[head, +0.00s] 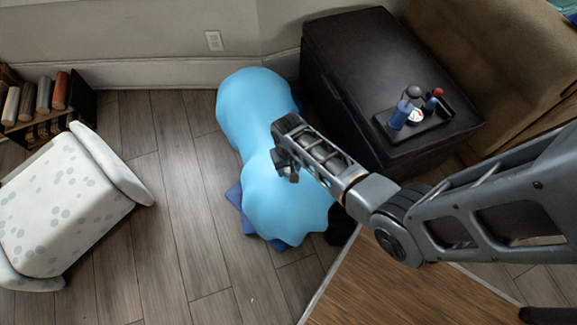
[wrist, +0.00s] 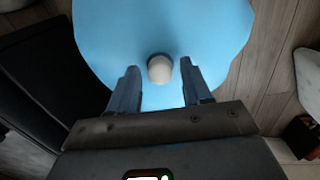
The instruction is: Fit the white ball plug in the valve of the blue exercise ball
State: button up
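The blue exercise ball (head: 255,105) is peanut-shaped and lies on the floor beside a black chest; it also fills the upper middle of the wrist view (wrist: 110,35). The white ball plug (wrist: 160,68) shows against the blue surface, just beyond and between my fingertips. My gripper (head: 284,166) is over the narrow middle of the ball. In the wrist view my gripper (wrist: 160,76) has its fingers apart, with a gap on each side of the plug. The valve is not visible, and I cannot tell how deep the plug sits.
The black chest (head: 340,50) stands right of the ball, with a dark tray (head: 440,124) holding a blue bottle (head: 400,115) and small items. A dark blue mat (head: 235,196) lies under the ball. A spotted white chair (head: 65,210) is left. Wood floor between is clear.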

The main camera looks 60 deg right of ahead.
jog(key=shift+o, duration=0.6)
jog(key=shift+r, duration=0.1)
notch_tip(320, 180, up, 8)
jog(key=shift+f+p, duration=0.2)
jog(key=shift+p, duration=0.8)
jog(key=s+a+r+n+t+h, duration=0.1)
jog(key=s+a+r+t, duration=0.1)
jog(key=s, duration=0.3)
jog(key=s+a+r+n+t+p, duration=0.1)
jog(key=s+a+r+t, duration=0.1)
jog(key=s+a, duration=0.15)
jog(key=s+a+r+n+t+h, duration=0.1)
jog(key=s+a+r+t, duration=0.15)
jog(key=s, duration=0.25)
jog(key=s+a+r+n+t, duration=0.1)
jog(key=s+r+t, duration=0.1)
jog(key=r, duration=0.8)
jog(key=s+a+r+n+t+y, duration=0.1)
jog(key=s+r, duration=0.4)
jog(key=r, duration=0.5)
jog(key=s+a+r+n+t+y+p, duration=0.1)
jog(key=r+t, duration=0.4)
jog(key=r, duration=0.6)
jog(key=s+a+n, duration=0.1)
jog(key=s+a, duration=0.1)
jog(key=shift+s+a, duration=0.2)
jog(key=shift+s, duration=0.2)
